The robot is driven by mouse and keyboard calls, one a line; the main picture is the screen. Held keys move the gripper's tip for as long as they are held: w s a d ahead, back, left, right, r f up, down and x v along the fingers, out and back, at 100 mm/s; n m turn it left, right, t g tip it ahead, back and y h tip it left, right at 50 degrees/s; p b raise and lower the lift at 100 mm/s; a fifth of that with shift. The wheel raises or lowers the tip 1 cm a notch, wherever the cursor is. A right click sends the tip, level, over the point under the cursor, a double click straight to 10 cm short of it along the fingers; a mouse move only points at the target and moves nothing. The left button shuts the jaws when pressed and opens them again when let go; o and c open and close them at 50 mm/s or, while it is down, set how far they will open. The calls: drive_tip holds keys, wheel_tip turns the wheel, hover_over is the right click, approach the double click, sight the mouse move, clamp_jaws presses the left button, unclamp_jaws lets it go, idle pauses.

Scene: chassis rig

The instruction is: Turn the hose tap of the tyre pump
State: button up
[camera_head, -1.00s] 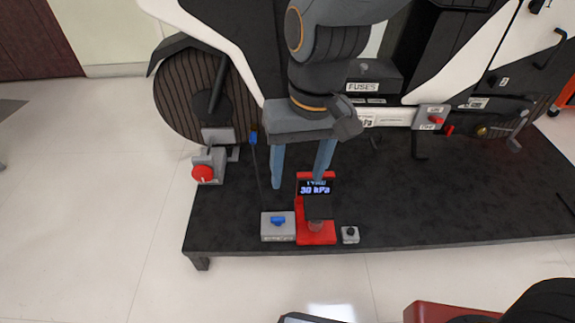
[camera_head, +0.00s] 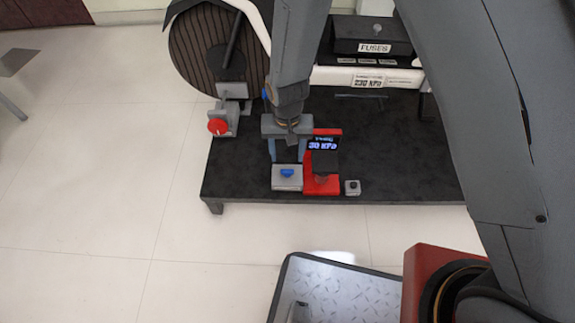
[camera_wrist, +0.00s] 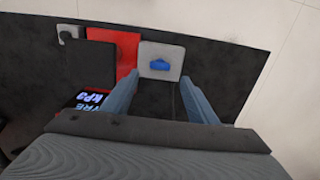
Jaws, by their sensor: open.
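The hose tap is a blue knob (camera_head: 287,173) on a light grey box (camera_head: 287,184) at the front edge of the dark platform. The blue knob also shows in the wrist view (camera_wrist: 160,65), its bar lying crosswise in the picture. The red tyre pump (camera_head: 334,185) stands right beside the box, with a lit display (camera_head: 323,145) that reads 30 kPa. My gripper (camera_head: 287,158) is open and empty, pointing down above the tap. In the wrist view its blue-grey fingertips (camera_wrist: 160,76) lie either side of the knob, apparently apart from it.
A small grey box with a black knob (camera_head: 352,187) sits right of the pump. A red round knob (camera_head: 217,126) is at the platform's left edge, near the wheel (camera_head: 205,50). A metal-floored tray (camera_head: 345,295) lies in front.

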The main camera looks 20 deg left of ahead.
sight(287, 170)
wheel_tip(287, 170, down, 8)
drive_tip(key=shift+r+b, duration=0.15)
drive_tip(key=shift+b, duration=1.1)
drive_tip(key=c, duration=1.1)
